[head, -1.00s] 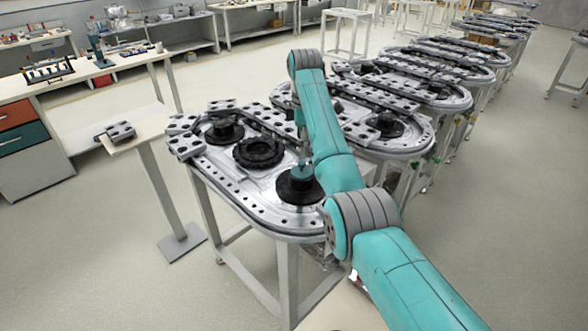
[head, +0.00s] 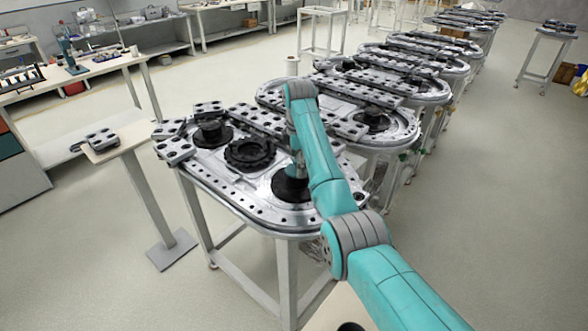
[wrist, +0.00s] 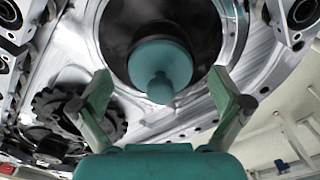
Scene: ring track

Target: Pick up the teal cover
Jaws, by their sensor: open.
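The teal cover (wrist: 160,66) is round with a small knob on top. In the wrist view it sits at the centre of a black round hub (wrist: 205,38) on the ring track. My gripper (wrist: 160,82) is open, with one finger on each side of the cover in the picture. I see no contact between the fingers and the cover. In the head view the black hub (head: 290,188) is at the near right end of the closest track, and my arm hides most of the cover and the gripper there.
The closest ring track (head: 235,200) carries a toothed black wheel (head: 250,153), another hub (head: 212,133) and several black-holed carrier plates (head: 175,150). A small stand (head: 118,142) holds one carrier at left. More tracks stretch back right.

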